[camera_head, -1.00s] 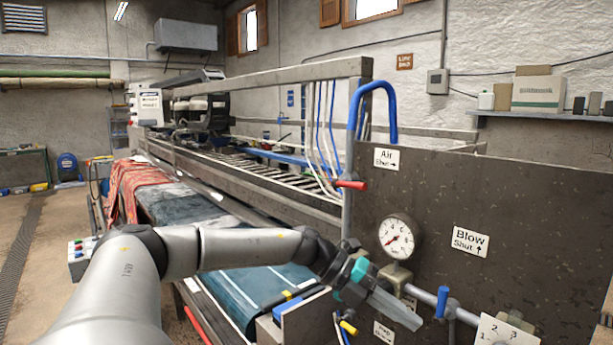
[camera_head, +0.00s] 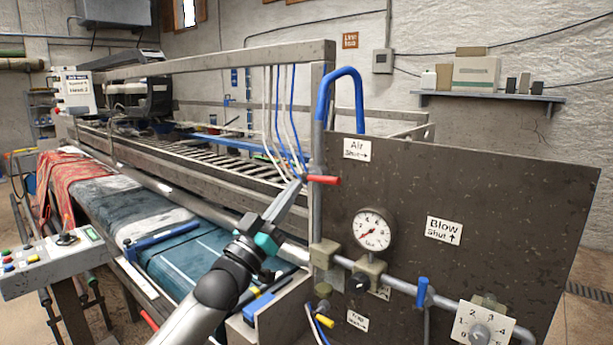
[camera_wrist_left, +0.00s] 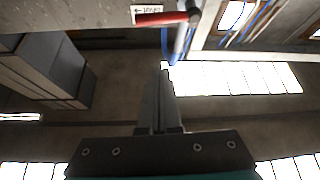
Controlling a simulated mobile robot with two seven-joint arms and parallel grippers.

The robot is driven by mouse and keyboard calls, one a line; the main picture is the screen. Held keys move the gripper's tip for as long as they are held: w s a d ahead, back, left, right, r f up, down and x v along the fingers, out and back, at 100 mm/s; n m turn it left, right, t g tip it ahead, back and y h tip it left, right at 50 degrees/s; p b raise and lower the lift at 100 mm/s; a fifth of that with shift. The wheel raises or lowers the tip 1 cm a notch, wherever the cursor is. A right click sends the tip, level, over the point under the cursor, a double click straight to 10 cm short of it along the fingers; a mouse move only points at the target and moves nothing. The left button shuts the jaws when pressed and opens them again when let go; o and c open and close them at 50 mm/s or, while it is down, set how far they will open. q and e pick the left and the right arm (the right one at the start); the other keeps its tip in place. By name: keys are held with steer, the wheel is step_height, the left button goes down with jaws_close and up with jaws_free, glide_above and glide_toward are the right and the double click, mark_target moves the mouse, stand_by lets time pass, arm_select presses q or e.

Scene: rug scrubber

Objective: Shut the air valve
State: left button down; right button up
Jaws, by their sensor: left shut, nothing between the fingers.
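The air valve's red handle (camera_head: 323,180) lies roughly level across the front of an upright pipe, below the label "Air Shut" (camera_head: 356,149), whose arrow points right. My left gripper (camera_head: 299,180) is shut and empty, its fingertips by the handle's left end. I cannot tell whether they touch. In the left wrist view the red handle (camera_wrist_left: 163,18) lies at the top, beyond the closed fingertips (camera_wrist_left: 157,72), with a dark knob at its right end. The right gripper is not in view.
A dark panel (camera_head: 470,215) stands right of the handle, with a gauge (camera_head: 372,229), a blue lever (camera_head: 422,292) and a dial (camera_head: 483,325). White and blue hoses (camera_head: 280,120) hang just left of the pipe. The machine bed with a rug (camera_head: 130,215) lies left.

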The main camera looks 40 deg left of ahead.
arm_select(q)
step_height(320, 180, up, 5)
steer(key=p, duration=0.2)
glide_above(325, 180)
steer(key=s, duration=0.3)
steer(key=shift+w+a+f, duration=0.1)
steer(key=shift+w+f, duration=0.1)
steer(key=shift+f, duration=0.5)
steer(key=shift+w+f, duration=0.2)
steer(key=shift+f, duration=0.5)
steer(key=shift+w+a+f, duration=0.1)
steer(key=shift+w+f, duration=0.1)
steer(key=shift+f, duration=0.5)
steer(key=f+m+h+b, duration=0.1)
steer(key=m+h+b, duration=0.1)
steer(key=m, duration=0.1)
steer(key=shift+d+f, duration=0.1)
steer(key=shift+f, duration=0.25)
